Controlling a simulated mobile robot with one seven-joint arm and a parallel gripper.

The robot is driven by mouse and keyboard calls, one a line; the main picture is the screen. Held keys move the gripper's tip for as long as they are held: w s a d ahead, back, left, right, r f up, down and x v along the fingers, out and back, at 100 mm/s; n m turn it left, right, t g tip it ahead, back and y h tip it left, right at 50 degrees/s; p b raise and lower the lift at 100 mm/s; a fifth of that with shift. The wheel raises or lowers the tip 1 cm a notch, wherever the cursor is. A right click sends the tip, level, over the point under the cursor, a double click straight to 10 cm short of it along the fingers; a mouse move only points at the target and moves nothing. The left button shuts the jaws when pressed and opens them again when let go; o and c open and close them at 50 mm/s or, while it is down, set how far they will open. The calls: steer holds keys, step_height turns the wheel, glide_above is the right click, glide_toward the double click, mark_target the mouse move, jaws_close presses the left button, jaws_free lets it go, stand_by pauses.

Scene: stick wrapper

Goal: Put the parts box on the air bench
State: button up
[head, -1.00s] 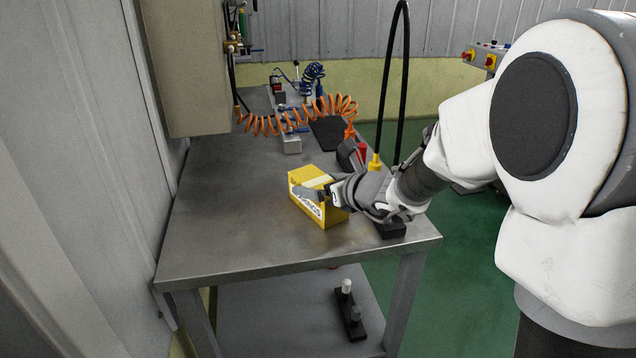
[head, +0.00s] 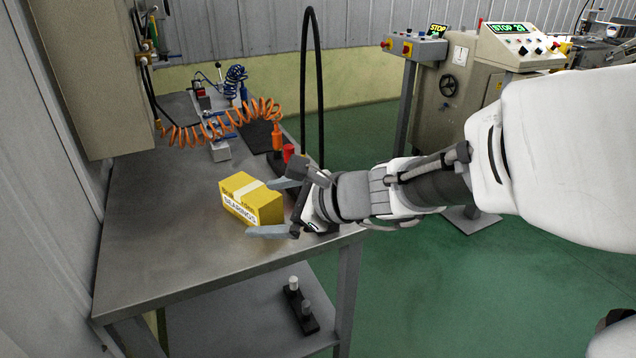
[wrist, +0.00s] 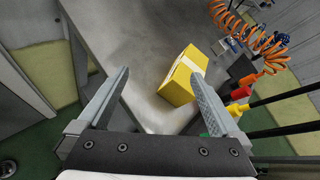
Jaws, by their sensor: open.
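The parts box is a yellow carton (head: 252,199) with a white "BEARINGS" label. It sits upright on the grey metal air bench (head: 150,235), near the bench's right edge. My gripper (head: 268,208) is open and empty, just right of the box, with its fingers pointing left. In the wrist view the box (wrist: 183,80) lies beyond the fingertips, near the right finger and apart from the left one. The box rests on the bench top and nothing holds it.
A coiled orange air hose (head: 225,120) and small tools lie at the back of the bench. A red-capped item (head: 288,152) stands behind my gripper. A tall black hose loop (head: 312,80) rises at the right edge. The left and front bench top is clear.

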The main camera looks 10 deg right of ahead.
steer(key=s+d+n+g+h, duration=0.2)
steer(key=s+n+g, duration=0.1)
steer(key=s+n, duration=0.8)
steer(key=s+d+n+h, duration=0.6)
steer(key=d+n, duration=0.3)
steer(key=d, duration=0.2)
steer(key=shift+d+f+n+t+h, duration=0.15)
steer(key=shift+d+n+t+h, duration=0.2)
steer(key=shift+h, duration=0.35)
steer(key=shift+s, duration=0.1)
step_height(320, 180, up, 19)
steer(key=p, duration=1.9)
